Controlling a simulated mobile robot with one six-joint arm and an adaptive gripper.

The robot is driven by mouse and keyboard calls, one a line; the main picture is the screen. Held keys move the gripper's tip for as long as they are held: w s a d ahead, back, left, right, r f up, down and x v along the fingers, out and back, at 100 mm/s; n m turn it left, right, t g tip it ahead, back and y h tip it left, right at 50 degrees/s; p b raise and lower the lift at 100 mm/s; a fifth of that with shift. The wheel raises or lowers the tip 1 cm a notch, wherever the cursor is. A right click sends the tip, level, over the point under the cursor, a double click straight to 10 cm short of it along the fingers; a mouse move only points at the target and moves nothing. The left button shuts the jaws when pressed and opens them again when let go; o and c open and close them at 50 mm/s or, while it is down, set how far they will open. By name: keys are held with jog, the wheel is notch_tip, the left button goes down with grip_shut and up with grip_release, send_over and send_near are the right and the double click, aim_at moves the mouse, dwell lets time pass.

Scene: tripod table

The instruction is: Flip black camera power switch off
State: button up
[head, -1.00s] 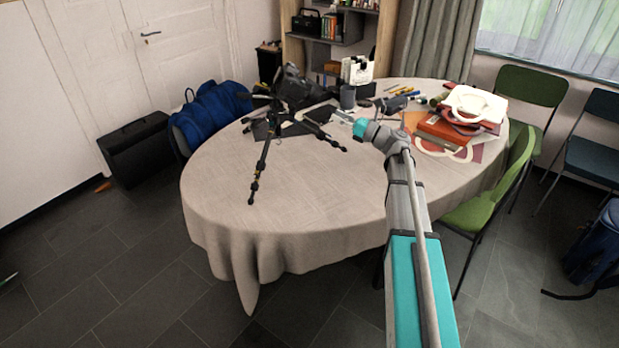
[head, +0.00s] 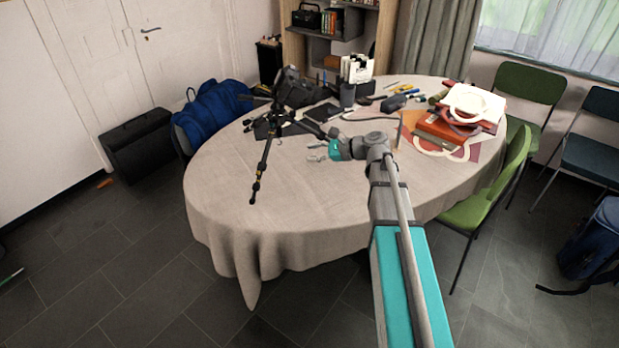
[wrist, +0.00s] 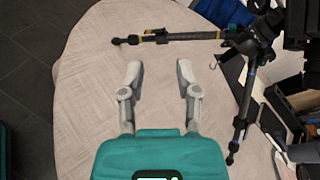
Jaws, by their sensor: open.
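A black tripod (head: 272,135) stands with spread legs on the left part of the cloth-covered table (head: 232,200). A bulky black object (head: 296,89) is behind its top; I cannot tell whether it is the camera or a bag. No power switch can be made out. My gripper (head: 316,152) is above the table, to the right of the tripod and apart from it. In the wrist view my gripper (wrist: 159,68) is open and empty over bare tablecloth. A tripod leg (wrist: 185,36) lies beyond the fingertips, and the tripod's dark hub (wrist: 255,42) is at upper right.
A green chair (head: 497,195) is at the right edge. The table's front is clear.

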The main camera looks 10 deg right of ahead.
jog(key=s+a+f+n+g+h+p, duration=0.2)
jog(key=s+f+n+g+h+p, duration=0.1)
jog(key=s+n, duration=0.3)
jog(key=shift+s+a+f+n+h, duration=0.15)
jog(key=shift+s+f+n+h, duration=0.3)
jog(key=shift+s+h, duration=0.4)
jog(key=shift+s, duration=0.15)
jog(key=s+d+f+n+g+h, duration=0.1)
jog(key=s+d+f+n+h, duration=0.1)
jog(key=s+f+n+h, duration=0.1)
jog(key=s+d+f+n+g+h, duration=0.2)
jog(key=s+n+h, duration=0.3)
jog(key=s, duration=0.5)
jog(key=shift+d+f+n+h, duration=0.35)
jog(key=shift+d+f+n, duration=0.05)
jog(key=shift+n, duration=0.75)
jog(key=shift+s, duration=0.25)
